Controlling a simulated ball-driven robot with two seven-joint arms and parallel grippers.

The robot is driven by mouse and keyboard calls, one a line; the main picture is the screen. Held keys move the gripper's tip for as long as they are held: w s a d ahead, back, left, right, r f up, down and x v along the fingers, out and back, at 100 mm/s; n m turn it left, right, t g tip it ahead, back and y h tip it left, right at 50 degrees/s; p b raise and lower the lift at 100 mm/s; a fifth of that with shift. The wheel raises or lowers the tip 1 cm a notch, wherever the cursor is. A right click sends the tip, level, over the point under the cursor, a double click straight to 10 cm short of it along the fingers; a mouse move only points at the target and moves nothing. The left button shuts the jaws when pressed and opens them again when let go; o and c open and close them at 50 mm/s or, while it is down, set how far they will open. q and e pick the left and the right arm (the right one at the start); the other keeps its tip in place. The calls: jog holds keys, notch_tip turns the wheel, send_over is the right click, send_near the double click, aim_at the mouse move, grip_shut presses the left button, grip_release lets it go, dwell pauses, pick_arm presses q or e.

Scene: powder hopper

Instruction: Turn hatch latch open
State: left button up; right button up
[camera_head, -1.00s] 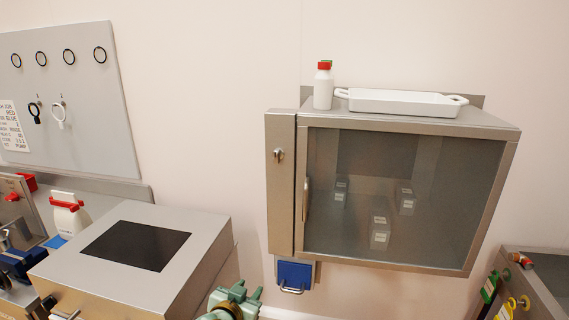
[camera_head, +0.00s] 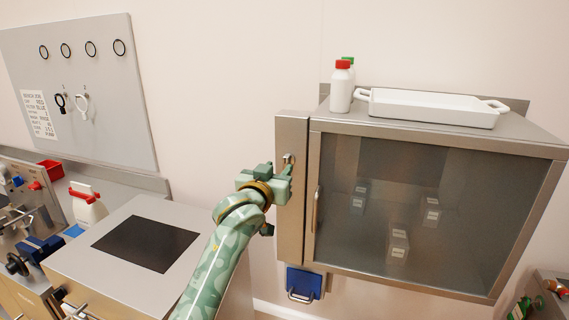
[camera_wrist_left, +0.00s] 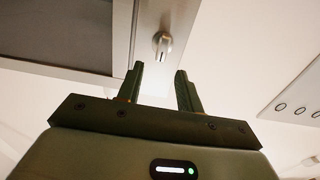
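A small metal turn-knob (camera_head: 288,157), which looks like the latch, sits high on the narrow left panel (camera_head: 291,215) of the steel glass-fronted cabinet. It also shows in the left wrist view (camera_wrist_left: 162,44), just beyond the fingertips. My left gripper (camera_head: 284,168) is at that panel, close to the knob and partly in front of the panel. In the left wrist view the two fingers (camera_wrist_left: 159,71) stand apart with nothing between them; the knob lies ahead of the gap, apart from the fingers. My right gripper is not in view.
The cabinet's glass door (camera_head: 410,210) has a vertical handle (camera_head: 315,208) right of the knob. A white tray (camera_head: 430,106) and a red-capped bottle (camera_head: 341,88) stand on top. A blue container (camera_head: 304,284) hangs below. A steel box (camera_head: 95,265) stands lower left.

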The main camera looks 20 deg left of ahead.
aim_at(285, 159)
pick_arm(q)
jog(key=w, duration=0.4)
jog(key=shift+w, duration=0.15)
jog(key=shift+w+d, duration=0.1)
jog(key=shift+w, duration=0.4)
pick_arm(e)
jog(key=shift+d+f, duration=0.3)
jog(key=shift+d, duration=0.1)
pick_arm(q)
grip_shut()
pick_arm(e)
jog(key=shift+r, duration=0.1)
